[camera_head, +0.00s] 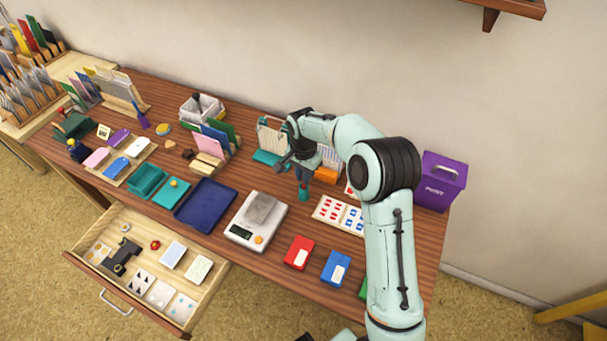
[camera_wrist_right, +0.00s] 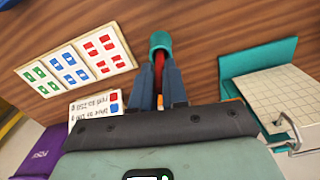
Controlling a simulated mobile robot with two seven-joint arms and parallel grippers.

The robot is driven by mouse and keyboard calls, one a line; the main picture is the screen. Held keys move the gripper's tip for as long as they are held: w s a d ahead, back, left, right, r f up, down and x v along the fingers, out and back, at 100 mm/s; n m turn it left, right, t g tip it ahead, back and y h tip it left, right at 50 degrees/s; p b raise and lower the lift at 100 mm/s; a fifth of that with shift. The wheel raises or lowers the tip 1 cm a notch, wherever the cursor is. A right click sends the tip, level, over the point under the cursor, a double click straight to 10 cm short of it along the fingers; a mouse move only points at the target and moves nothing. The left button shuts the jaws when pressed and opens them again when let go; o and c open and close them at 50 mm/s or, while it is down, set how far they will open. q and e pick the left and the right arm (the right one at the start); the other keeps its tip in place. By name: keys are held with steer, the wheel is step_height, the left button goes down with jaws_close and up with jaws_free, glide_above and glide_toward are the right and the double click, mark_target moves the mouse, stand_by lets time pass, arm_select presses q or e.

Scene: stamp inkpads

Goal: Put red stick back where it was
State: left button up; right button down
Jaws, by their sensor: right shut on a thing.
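My right gripper (camera_head: 303,174) points down over the back right of the table, between the scale and the sheet of coloured marks. It is shut on the red stick (camera_wrist_right: 158,72), which shows as a thin red strip between its fingers in the right wrist view. A teal round piece (camera_head: 304,193) is at the stick's far end, at or close above the table; it also shows in the right wrist view (camera_wrist_right: 160,42). I cannot tell whether it is a cup or part of the stick. My left gripper is not in view.
A kitchen scale (camera_head: 240,232), red box (camera_head: 299,252) and blue box (camera_head: 335,268) are in front. A marked sheet (camera_head: 328,209) lies to the right, near a purple post box (camera_head: 440,183). A calendar on a teal base (camera_wrist_right: 253,55) stands beside the gripper. The drawer (camera_head: 115,212) is open.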

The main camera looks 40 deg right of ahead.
steer(key=shift+f, duration=0.15)
steer(key=c, duration=1.1)
jaws_free()
steer(key=shift+c, duration=0.2)
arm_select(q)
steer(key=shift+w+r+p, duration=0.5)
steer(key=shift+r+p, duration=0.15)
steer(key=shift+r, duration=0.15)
arm_select(e)
step_height(320, 180, up, 12)
steer(key=shift+r, duration=0.2)
steer(key=shift+f, duration=0.1)
